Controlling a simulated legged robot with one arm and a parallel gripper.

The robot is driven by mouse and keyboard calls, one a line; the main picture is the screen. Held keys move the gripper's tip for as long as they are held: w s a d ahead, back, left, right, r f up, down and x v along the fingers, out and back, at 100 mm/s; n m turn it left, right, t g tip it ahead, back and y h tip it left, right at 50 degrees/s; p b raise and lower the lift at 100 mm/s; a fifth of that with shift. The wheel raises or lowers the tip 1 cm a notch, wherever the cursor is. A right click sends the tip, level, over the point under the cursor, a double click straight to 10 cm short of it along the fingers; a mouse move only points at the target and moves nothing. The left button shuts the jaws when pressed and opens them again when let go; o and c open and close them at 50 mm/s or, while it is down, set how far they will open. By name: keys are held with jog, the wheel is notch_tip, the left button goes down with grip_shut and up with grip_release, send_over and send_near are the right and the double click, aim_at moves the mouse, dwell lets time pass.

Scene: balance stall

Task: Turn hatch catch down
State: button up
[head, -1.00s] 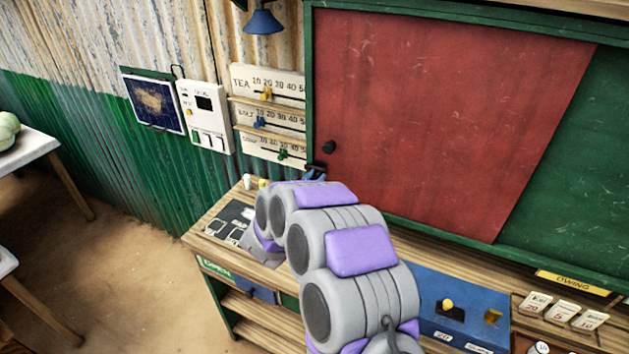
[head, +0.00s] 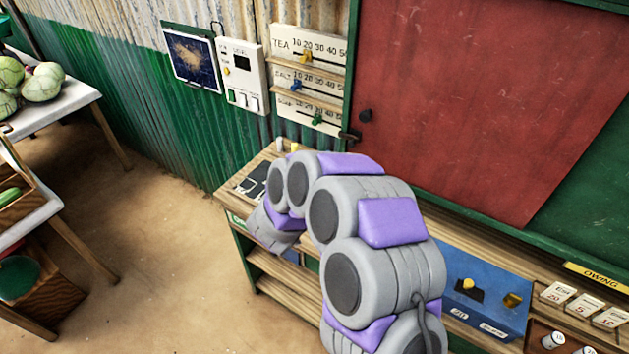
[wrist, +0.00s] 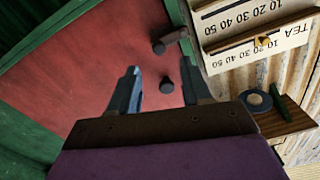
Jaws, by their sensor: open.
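The hatch is a red panel (head: 470,100) in a green frame. Its catch (head: 349,137) is a small dark bar at the panel's left edge, lying roughly sideways. A dark round knob (head: 365,115) sits just above it on the panel. In the wrist view, which is upside down, the catch (wrist: 170,41) reaches across the frame edge and the knob (wrist: 166,85) shows between the fingers. My gripper (wrist: 160,68) is open and empty, facing the hatch, with the catch beyond its fingertips. In the head view my arm hides the fingers.
A price board (head: 308,85) with coloured sliders hangs left of the hatch. A white switch box (head: 240,75) is farther left. The wooden counter (head: 240,190) runs below, with a blue box (head: 485,290) at right. Melon tables stand at left, with bare floor between.

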jog(key=p+v, duration=0.1)
jog(key=v, duration=0.8)
jog(key=shift+s+a, duration=0.15)
jog(key=w+a+r+n+g+y, duration=0.1)
jog(key=w+a+r+n+y, duration=0.25)
jog(key=a+y, duration=0.6)
jog(key=s+a+r+n+g+y, duration=0.1)
jog(key=s+r+n+g+y, duration=0.3)
jog(key=s+y, duration=0.25)
jog(key=s+d+g+h, duration=0.1)
jog(key=s+d+g, duration=0.2)
jog(key=s+d, duration=0.4)
jog(key=s+d+f+n+g+h, duration=0.1)
jog(key=s+d+g, duration=0.3)
jog(key=s, duration=1.2)
jog(key=s+d+f+n+g+h, duration=0.1)
jog(key=s+d+g+h, duration=0.2)
jog(key=s+d, duration=0.7)
jog(key=shift+s+d+g, duration=0.3)
jog(key=shift+s+g, duration=0.4)
jog(key=shift+s, duration=0.2)
